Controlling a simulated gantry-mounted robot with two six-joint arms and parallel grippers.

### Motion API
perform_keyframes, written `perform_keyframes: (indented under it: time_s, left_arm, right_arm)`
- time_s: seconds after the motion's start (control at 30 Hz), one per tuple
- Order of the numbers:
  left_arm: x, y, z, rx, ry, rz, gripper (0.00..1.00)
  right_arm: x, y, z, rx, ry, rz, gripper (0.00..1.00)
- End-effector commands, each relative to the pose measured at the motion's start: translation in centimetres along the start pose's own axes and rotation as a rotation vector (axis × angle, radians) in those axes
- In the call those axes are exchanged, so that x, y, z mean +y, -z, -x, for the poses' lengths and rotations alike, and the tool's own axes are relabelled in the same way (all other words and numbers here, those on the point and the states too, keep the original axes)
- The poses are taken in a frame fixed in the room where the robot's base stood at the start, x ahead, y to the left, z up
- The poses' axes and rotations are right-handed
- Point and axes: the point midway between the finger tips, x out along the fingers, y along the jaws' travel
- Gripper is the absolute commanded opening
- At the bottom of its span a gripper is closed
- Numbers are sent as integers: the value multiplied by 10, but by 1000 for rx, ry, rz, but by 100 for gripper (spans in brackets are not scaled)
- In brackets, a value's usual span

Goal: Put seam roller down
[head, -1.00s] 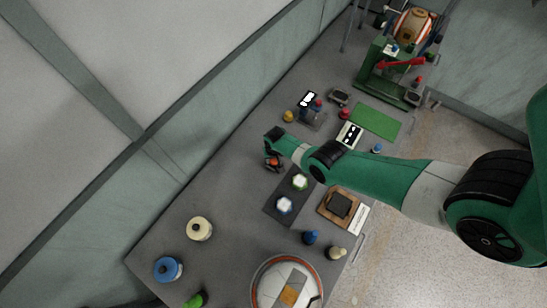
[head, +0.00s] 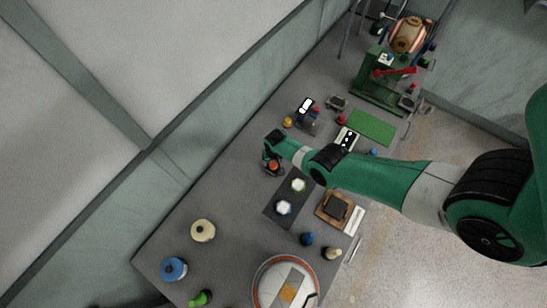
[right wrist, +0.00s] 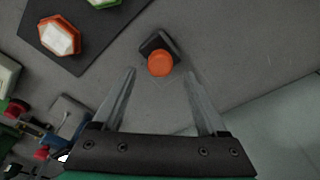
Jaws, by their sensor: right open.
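I take the small dark block with an orange round end (right wrist: 160,62) in the right wrist view to be the seam roller. It rests on the grey table just past the fingertips of my right gripper (right wrist: 161,73), centred between them. The two fingers are apart with bare table between them. In the head view, the roller shows as a small orange and black thing (head: 273,168) just below the tip of my right arm, partly hidden. My left gripper is not in view.
A dark mat (right wrist: 85,62) with hexagonal pieces lies beside the roller; the mat shows in the head view (head: 272,212). A yellow knob (head: 287,122), green mat (head: 370,127) and wooden block (head: 333,206) are nearby. The table (head: 230,175) left of the roller is clear.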

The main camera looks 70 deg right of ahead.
Motion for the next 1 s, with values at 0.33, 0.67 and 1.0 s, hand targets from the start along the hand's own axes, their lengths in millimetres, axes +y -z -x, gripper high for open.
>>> perform_keyframes:
  time_s: [0.33, 0.67, 1.0]
  left_arm:
    - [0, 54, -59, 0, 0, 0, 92]
    - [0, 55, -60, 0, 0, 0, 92]
    - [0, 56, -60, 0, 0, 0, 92]
  right_arm:
    - [0, 1, 74, 0, 0, 0, 75]
    - [0, 0, 74, -1, -1, -1, 75]
    - [-36, 44, 105, 119, 76, 34, 75]
